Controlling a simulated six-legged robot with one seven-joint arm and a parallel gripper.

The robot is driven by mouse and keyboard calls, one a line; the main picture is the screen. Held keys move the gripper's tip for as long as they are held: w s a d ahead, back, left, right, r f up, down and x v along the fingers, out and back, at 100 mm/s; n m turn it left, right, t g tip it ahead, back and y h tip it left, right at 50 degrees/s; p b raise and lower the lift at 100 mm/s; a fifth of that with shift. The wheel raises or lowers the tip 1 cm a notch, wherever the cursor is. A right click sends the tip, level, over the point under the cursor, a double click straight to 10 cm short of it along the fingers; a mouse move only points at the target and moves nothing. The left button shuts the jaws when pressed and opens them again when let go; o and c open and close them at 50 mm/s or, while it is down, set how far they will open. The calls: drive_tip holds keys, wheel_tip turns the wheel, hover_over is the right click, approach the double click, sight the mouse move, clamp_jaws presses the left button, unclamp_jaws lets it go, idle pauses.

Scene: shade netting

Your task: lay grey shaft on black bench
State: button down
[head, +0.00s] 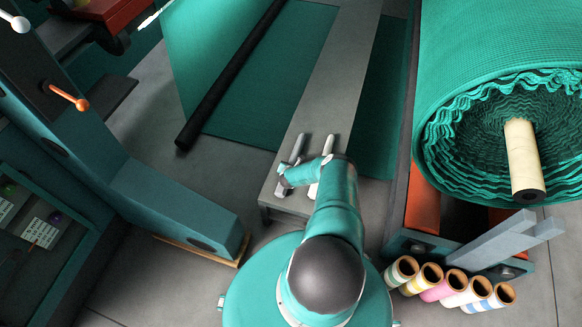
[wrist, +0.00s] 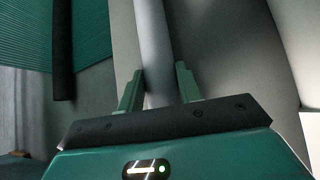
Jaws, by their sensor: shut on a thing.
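The grey shaft (head: 298,149) is a smooth rod at the near end of a long low bench. My gripper (head: 286,178) is at its near end. In the wrist view the shaft (wrist: 153,45) runs away between the two green fingers (wrist: 158,84), which are shut on it. The bench (head: 325,85) has a flat top that looks dark grey rather than black, and its surface also shows in the wrist view (wrist: 220,45). I cannot tell whether the shaft touches the bench top. My arm hides part of the bench's near end.
A pale rod (head: 325,160) lies just right of the shaft. A black bar (head: 230,78) lies over green netting at left. A teal machine frame (head: 165,190) stands left.

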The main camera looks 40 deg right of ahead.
drive_tip(key=c, duration=0.9)
unclamp_jaws()
drive_tip(key=shift+f, duration=0.15)
drive_tip(key=shift+c, duration=0.2)
drive_tip(key=shift+s, duration=0.1)
